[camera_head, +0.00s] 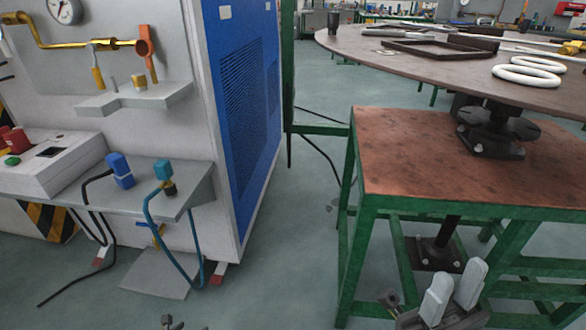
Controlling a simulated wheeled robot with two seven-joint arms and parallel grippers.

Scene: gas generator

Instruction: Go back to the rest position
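My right gripper (454,288) shows at the bottom right, with two pale grey fingers pointing up. The fingers stand apart with a gap between them and nothing in it, so it is open and empty. In the picture it lies in front of the green frame of the copper-topped stand (455,155); I see no contact with it. My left gripper's fingers are not in view. Only a small dark part shows at the bottom edge, left of centre, and I cannot tell what it belongs to.
A white and blue cabinet (243,90) stands at left. Its shelf (140,180) carries a blue connector (120,170) and a teal one (163,171) with hoses. A round table (400,62) with white rings (527,76) stands at back right. Floor between cabinet and stand is mostly clear.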

